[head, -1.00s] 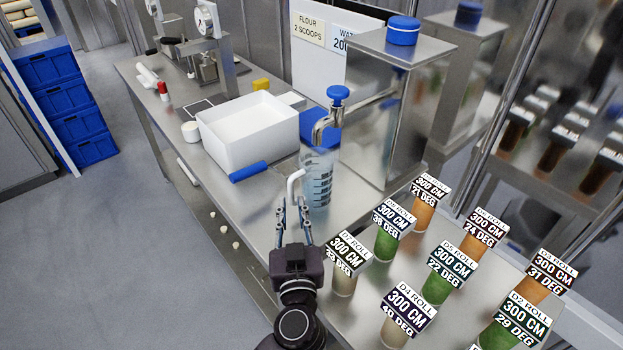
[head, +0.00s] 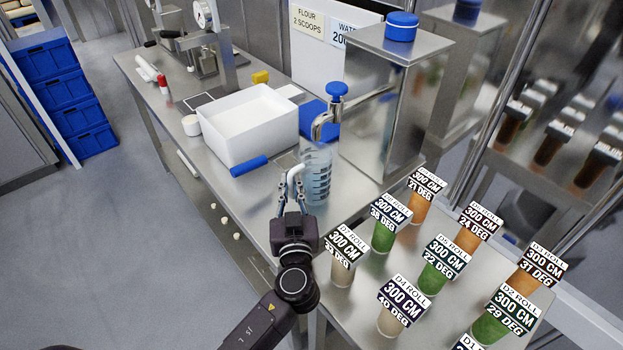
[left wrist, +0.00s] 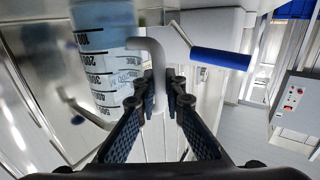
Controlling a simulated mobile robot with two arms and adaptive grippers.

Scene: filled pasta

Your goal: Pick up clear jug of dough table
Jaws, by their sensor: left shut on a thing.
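The clear jug (head: 316,172) stands on the steel table (head: 235,200) under the tap of the steel water tank. It is see-through with dark graduation marks, and its pale handle (head: 293,177) faces my side. It also shows large at the upper left of the left wrist view (left wrist: 103,70), with its handle (left wrist: 156,75) running down between my fingers. My left gripper (head: 290,190) is shut on the handle, with a finger on each side of it. The jug looks upright; its base is hard to make out. My right gripper is not in view.
A white bin (head: 250,125) with a blue-handled scoop (head: 249,166) stands left of the jug. The water tank (head: 385,100) and its tap (head: 328,118) stand close behind and above it. Several labelled cups (head: 385,235) stand at the right front.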

